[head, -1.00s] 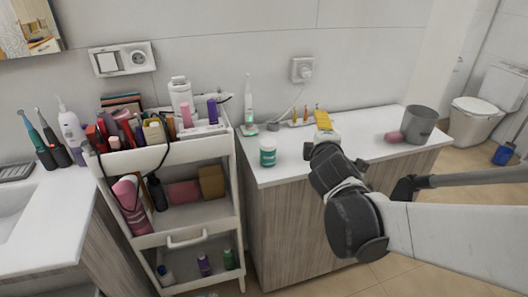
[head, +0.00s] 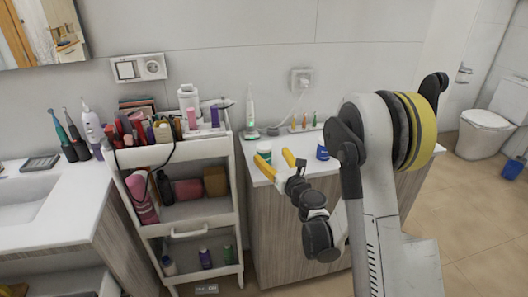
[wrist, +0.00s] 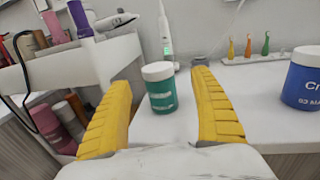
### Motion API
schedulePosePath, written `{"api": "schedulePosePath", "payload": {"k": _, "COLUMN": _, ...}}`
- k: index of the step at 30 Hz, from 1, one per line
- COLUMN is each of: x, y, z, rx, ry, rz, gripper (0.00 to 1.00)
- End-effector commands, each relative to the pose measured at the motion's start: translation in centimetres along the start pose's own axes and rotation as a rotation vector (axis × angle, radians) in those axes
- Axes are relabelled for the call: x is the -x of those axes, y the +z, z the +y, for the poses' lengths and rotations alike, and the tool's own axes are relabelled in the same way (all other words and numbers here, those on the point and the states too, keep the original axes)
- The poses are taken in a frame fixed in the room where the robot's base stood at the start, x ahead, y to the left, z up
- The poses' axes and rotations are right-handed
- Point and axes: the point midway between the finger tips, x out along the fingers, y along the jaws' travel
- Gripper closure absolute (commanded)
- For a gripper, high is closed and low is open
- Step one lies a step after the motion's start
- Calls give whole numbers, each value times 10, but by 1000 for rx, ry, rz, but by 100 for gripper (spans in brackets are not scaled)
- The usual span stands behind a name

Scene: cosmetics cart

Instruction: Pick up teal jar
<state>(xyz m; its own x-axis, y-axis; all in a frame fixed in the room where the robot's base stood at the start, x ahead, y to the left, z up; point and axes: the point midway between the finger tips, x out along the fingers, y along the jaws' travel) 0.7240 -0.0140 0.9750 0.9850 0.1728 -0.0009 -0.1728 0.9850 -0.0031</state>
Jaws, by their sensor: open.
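The teal jar (wrist: 162,92) has a white lid and stands upright on the white counter in the wrist view. It lies between and just beyond my two yellow fingers. In the head view the teal jar (head: 264,150) shows just past the left fingertip, partly hidden by it. My gripper (head: 274,160) is open and empty, with its fingers pointing toward the jar over the counter's front part. In the wrist view my gripper (wrist: 162,80) shows gaps on both sides of the jar.
A blue jar (wrist: 303,82) stands to the right on the counter, near my arm in the head view. An electric toothbrush (wrist: 166,40) and several small coloured brush heads (wrist: 247,48) stand behind. A crowded white cart (head: 182,153) is close on the left.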

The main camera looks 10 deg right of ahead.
Motion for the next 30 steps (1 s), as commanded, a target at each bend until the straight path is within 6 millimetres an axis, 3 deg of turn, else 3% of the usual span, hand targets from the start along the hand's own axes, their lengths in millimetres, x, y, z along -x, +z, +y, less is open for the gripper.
{"api": "schedulePosePath", "payload": {"k": 5, "x": -14, "y": -3, "z": 2, "rx": -2, "ry": 1, "rz": 0, "gripper": 27}}
{"api": "schedulePosePath", "payload": {"k": 13, "x": -53, "y": -9, "z": 4, "rx": -3, "ry": 0, "rz": 0, "gripper": 27}}
{"api": "schedulePosePath", "payload": {"k": 22, "x": -60, "y": -6, "z": 4, "rx": -3, "ry": 0, "rz": 0, "gripper": 27}}
{"api": "schedulePosePath", "payload": {"k": 23, "x": -60, "y": -6, "z": 4, "rx": -3, "ry": 0, "rz": 0, "gripper": 32}}
{"api": "schedulePosePath", "payload": {"k": 28, "x": -60, "y": -6, "z": 4, "rx": -3, "ry": -1, "rz": 0, "gripper": 84}}
{"api": "schedulePosePath", "payload": {"k": 30, "x": -60, "y": -6, "z": 4, "rx": -3, "ry": 0, "rz": 0, "gripper": 88}}
